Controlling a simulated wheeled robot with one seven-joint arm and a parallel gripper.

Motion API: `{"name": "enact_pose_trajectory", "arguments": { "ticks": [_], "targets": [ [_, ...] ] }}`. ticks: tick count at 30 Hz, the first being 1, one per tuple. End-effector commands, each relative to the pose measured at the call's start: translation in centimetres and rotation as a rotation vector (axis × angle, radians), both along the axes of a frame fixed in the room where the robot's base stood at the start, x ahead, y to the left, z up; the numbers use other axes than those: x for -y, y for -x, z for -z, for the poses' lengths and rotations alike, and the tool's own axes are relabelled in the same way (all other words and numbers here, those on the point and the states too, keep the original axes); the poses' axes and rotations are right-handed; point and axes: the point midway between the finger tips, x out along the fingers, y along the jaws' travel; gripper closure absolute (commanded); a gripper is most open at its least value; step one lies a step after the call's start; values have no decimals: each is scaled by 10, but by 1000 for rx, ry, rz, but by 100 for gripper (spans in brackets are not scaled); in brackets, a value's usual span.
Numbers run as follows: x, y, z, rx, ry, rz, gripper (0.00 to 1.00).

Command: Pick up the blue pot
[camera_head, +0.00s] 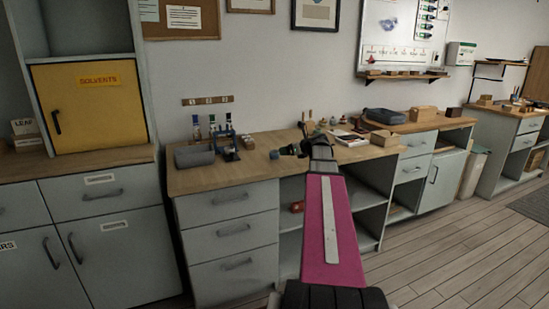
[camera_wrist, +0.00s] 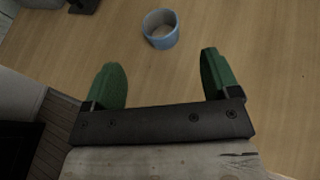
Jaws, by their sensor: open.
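The blue pot (camera_wrist: 163,41) stands upright on the wooden counter top in the wrist view. It is small and round, with a pale inside. It also shows as a small blue shape (camera_head: 274,155) near the counter's front edge in the head view. My gripper (camera_wrist: 159,58) is open, with its two green fingers spread apart and nothing between them. The pot lies just beyond the fingertips, roughly centred between them, and apart from both. In the head view my arm hides part of the counter, and my gripper (camera_head: 291,151) is small beside the pot.
A rack with bottles (camera_head: 225,140) and a grey rounded object (camera_head: 194,156) stand left on the counter (camera_head: 225,172). An open book or papers (camera_head: 350,139), a box (camera_head: 384,138) and several small items lie to the right. Bare wood surrounds the pot.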

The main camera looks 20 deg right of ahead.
Motion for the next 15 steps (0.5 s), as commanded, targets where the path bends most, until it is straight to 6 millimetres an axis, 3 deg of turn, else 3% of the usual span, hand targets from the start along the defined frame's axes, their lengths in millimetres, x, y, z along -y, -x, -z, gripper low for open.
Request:
{"name": "enact_pose_trajectory", "arguments": {
  "ticks": [4, 15],
  "targets": [
    [-9, -21, 10, -1, 1, -1, 18],
    [-22, -45, 24, 0, 3, 0, 18]
  ]
}}
